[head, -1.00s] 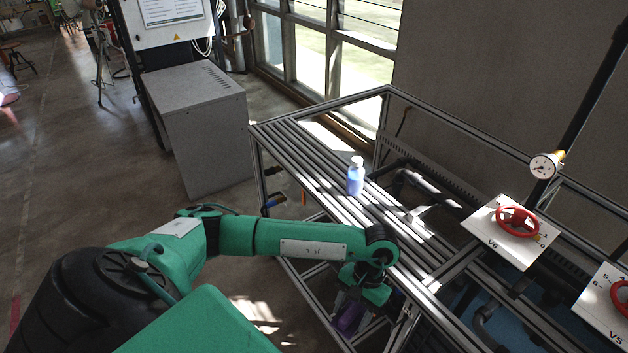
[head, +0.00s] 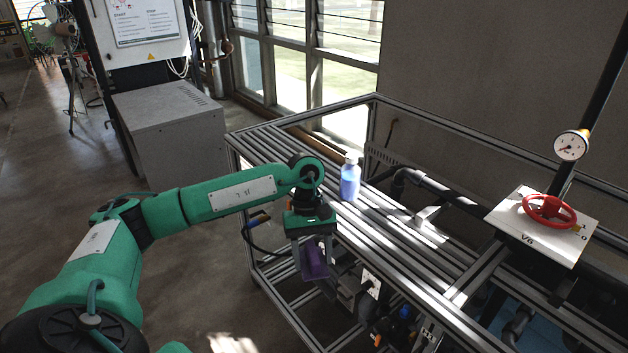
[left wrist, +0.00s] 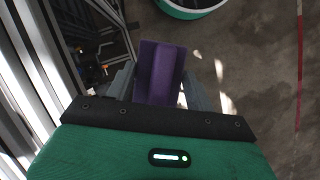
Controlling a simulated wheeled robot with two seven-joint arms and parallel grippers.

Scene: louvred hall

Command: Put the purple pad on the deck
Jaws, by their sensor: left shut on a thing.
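The purple pad (head: 315,259) hangs between the fingers of my left gripper (head: 312,262), which is shut on it. The pad also shows in the left wrist view (left wrist: 160,72), between the two grey fingers. In the head view the gripper points down at the near edge of the slatted deck (head: 405,240), and the pad is just outside that edge, apparently below the deck's top. The deck is a rack top of parallel metal bars. My right gripper is in neither view.
A blue bottle with a white cap (head: 350,178) stands on the deck close behind my left gripper. A white panel with a red handwheel (head: 549,210) is at the right, with a gauge (head: 571,146) above it. The bars right of the bottle are mostly clear.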

